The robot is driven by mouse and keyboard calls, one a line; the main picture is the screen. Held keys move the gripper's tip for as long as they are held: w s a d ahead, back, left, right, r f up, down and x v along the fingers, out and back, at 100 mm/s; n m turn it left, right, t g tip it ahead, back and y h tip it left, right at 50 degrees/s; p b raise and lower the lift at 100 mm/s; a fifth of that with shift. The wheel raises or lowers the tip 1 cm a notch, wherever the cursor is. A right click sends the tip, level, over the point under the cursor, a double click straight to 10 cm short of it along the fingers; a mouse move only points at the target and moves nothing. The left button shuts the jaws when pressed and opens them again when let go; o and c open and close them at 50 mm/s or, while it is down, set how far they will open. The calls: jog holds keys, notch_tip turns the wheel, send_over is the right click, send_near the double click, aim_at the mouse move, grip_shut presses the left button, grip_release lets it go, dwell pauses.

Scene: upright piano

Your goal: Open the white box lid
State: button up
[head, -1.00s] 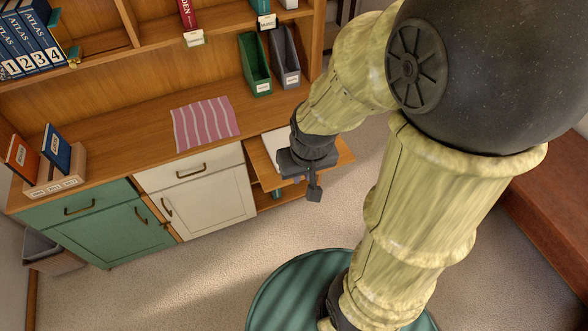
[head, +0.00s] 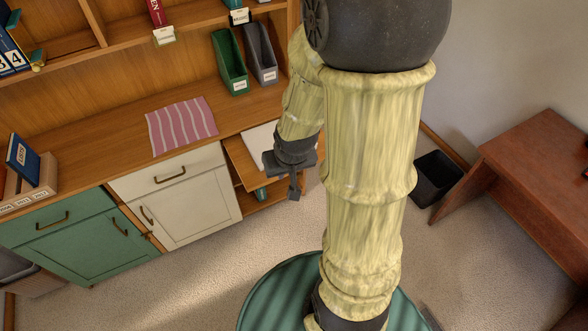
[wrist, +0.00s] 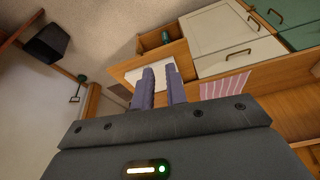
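A flat white object (head: 259,137), which may be the white box, lies on a low wooden pull-out shelf (head: 240,160) right of the white cabinet. My arm and gripper cover part of it, and I cannot make out a lid. In the wrist view the white object (wrist: 165,70) shows behind and between my fingertips. My gripper (head: 294,192) points down just in front of the shelf. In the wrist view my gripper (wrist: 160,72) has its two fingers apart with nothing held between them. I cannot tell its exact height above the white object.
A white cabinet (head: 185,210) and green cabinet (head: 75,245) stand left of the shelf. A striped cloth (head: 181,126) and green file holder (head: 230,62) are on the desk above. A black bin (head: 436,178) and reddish-brown table (head: 535,150) stand right.

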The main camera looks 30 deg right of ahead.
jog(key=w+d+f+m+t+y+b, duration=0.1)
jog(key=w+d+f+m+t+b, duration=0.1)
jog(key=f+b, duration=0.55)
jog(key=w+d+f+m+t+y+b, duration=0.1)
jog(key=w+d+f+m+t+b, duration=0.2)
jog(key=f, duration=0.8)
jog(key=w+d+f+m+t+y+b, duration=0.1)
jog(key=d+f+m+t+b, duration=0.1)
jog(key=f+b, duration=0.6)
jog(key=d+f+m+t+h+b, duration=0.2)
jog(key=d+f+m+t+b, duration=0.2)
jog(key=m, duration=0.5)
jog(key=d+t+b, duration=0.2)
jog(key=t+b, duration=0.1)
jog(key=shift+s+d+t, duration=0.15)
jog(key=shift+d+t, duration=0.15)
jog(key=shift+d, duration=0.1)
jog(key=shift+w+f+b, duration=0.1)
jog(key=shift+w+b, duration=0.1)
jog(key=shift+b, duration=0.35)
